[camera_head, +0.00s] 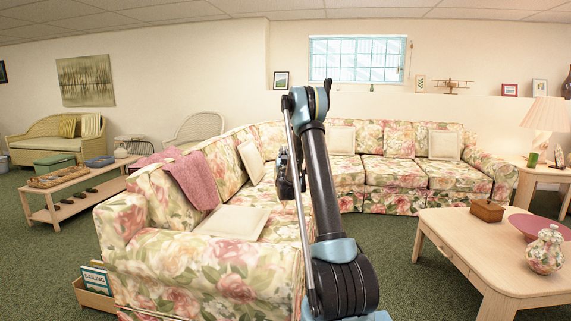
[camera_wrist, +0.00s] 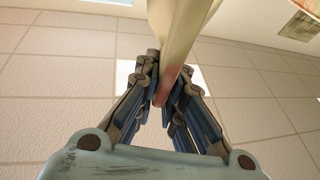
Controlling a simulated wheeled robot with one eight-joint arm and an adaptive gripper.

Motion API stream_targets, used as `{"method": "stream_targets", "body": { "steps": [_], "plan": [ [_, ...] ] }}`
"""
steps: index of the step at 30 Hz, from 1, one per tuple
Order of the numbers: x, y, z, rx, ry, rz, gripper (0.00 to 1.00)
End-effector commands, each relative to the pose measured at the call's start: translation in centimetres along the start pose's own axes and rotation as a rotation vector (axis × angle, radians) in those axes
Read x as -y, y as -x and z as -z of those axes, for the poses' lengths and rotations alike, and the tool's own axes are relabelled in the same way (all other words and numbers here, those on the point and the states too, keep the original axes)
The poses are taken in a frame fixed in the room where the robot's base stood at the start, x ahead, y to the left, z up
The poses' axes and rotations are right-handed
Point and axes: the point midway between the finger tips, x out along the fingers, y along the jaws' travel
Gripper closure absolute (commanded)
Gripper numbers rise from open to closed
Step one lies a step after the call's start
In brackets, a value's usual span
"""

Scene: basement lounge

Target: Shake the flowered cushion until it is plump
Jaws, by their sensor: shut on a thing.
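In the wrist view my gripper (camera_wrist: 166,88) is shut on a pale cream-and-tan thing (camera_wrist: 178,35), seen nearly edge-on and running out of the top of the picture. Its lower end has a pinkish tint. I cannot tell from this whether it is the flowered cushion. In the head view my arm stands in front of the sofa and partly hides its own far end, so the held thing is not clear there. The flowered sofa (camera_head: 220,262) has flowered back cushions (camera_head: 163,198). I cannot single out a loose flowered cushion.
Plain cream cushions lie on the seat (camera_head: 232,221) and lean on the sofa back (camera_head: 251,160). A pink throw (camera_head: 192,180) hangs over the sofa. A wooden table (camera_head: 500,245) stands at right, with a box (camera_head: 487,210) and a patterned jar (camera_head: 545,252).

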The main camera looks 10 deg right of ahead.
Motion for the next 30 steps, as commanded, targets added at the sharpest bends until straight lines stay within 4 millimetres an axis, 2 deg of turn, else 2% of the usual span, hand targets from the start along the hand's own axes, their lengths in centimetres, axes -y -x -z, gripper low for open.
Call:
{"method": "stream_targets", "body": {
  "steps": [1,2,6,7,9,13,15,18,20,22,24,26,28,30],
  "plan": [
    [0.0,-0.2,0.9,0.000,0.000,0.000,1.00],
    [0.0,-0.2,0.6,0.001,0.000,0.000,1.00],
    [-0.1,1.1,-3.5,0.000,0.001,-0.001,1.00],
    [-0.1,1.3,-3.9,0.000,0.001,-0.002,1.00],
    [-0.2,1.1,-3.0,-0.001,0.001,-0.002,1.00],
    [-0.3,-0.2,0.8,0.000,0.001,-0.002,1.00],
    [-0.3,-0.1,0.2,0.001,0.001,-0.002,1.00],
    [-0.2,0.9,-3.0,0.001,0.001,-0.002,1.00],
    [-0.2,1.3,-3.9,0.000,0.001,-0.002,1.00],
    [-0.3,1.0,-2.8,-0.001,0.001,-0.003,1.00],
    [-0.3,0.3,-0.4,-0.001,0.001,-0.003,1.00],
    [-0.3,-0.2,0.8,0.000,0.001,-0.002,1.00],
    [-0.3,-0.1,0.0,0.001,0.001,-0.002,1.00],
    [-0.2,0.7,-2.3,0.001,0.001,-0.002,1.00]
  ]
}}
